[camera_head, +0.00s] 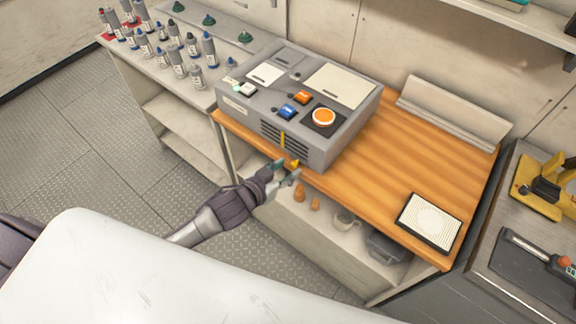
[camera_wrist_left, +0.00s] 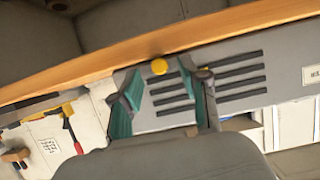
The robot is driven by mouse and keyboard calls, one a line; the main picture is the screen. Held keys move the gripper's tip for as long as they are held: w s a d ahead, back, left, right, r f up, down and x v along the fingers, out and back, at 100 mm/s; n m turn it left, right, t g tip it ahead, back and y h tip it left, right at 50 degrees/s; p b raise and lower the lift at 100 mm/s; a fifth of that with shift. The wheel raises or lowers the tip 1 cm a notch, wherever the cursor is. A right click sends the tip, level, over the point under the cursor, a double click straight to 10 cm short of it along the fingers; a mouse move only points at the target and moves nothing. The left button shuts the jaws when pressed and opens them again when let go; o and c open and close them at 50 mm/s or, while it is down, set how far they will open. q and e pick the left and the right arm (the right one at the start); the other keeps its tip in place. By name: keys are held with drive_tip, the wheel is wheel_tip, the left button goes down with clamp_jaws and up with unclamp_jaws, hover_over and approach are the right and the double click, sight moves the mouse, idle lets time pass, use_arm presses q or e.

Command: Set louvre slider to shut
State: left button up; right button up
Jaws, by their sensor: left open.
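The grey control box (camera_head: 345,140) stands on the wooden counter, with dark louvre slots (camera_head: 272,133) low on its front face. A yellow upright strip (camera_head: 282,138) crosses the slots. A small yellow knob (camera_head: 295,163) sits near the box's bottom edge; it also shows in the left wrist view (camera_wrist_left: 159,67). My left gripper (camera_head: 284,173) is open just in front of the box. In the left wrist view its teal-padded fingers (camera_wrist_left: 165,95) stand either side of the knob, which looks unheld. The right finger hides part of the slots (camera_wrist_left: 230,82). My right gripper is out of view.
The box top carries an orange round button (camera_head: 323,117), a blue switch (camera_head: 288,112) and an orange switch (camera_head: 303,97). Several bottles (camera_head: 178,62) stand on the left shelf. The wooden counter (camera_head: 385,170) is clear right of the box, up to a framed panel (camera_head: 430,222).

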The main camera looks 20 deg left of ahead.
use_arm(q)
drive_tip(key=shift+w+d+f, duration=0.2)
drive_tip(key=shift+w, duration=0.35)
clamp_jaws()
